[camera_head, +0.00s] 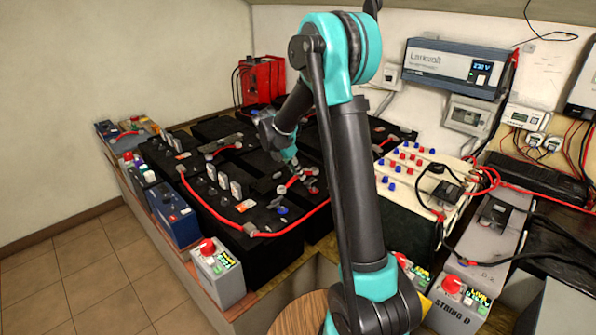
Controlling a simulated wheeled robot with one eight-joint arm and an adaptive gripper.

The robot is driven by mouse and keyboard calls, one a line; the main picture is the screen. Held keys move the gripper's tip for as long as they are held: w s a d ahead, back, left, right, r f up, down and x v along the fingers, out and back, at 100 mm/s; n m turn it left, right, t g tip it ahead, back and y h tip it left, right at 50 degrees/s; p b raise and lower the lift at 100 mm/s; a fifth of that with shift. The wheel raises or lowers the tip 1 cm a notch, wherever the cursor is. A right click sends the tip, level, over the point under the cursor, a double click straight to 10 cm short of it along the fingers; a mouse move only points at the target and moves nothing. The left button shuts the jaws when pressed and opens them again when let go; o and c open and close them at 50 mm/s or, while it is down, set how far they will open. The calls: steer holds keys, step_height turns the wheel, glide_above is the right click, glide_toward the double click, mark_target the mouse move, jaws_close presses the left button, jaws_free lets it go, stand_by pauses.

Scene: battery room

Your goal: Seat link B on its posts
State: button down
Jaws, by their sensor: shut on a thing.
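My gripper (302,178) is small in the head view, low over the black batteries in the middle of the bench. It is shut on a short red link (289,186), which I take to be link B, though I can read no label. The link is at the battery tops. The gripper and the arm hide part of it. Posts and terminals lie around it, including a blue-topped one (282,210). I cannot tell whether the link touches its posts or is just above them.
A long red cable (220,214) loops along the black batteries' front. Grey boxes with red knobs (217,271) stand at the front. My arm covers the centre right. A cream battery (425,180) with red and blue caps stands right of it. Chargers (453,66) hang behind.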

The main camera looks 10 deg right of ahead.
step_height(320, 180, down, 6)
steer(key=shift+f, duration=0.2)
stand_by(0.4)
steer(key=shift+f, duration=1.15)
stand_by(2.9)
steer(key=c, duration=1.5)
jaws_free()
steer(key=shift+o, duration=0.4)
steer(key=o, duration=0.4)
steer(key=shift+c, duration=0.2)
steer(key=shift+r, duration=4)
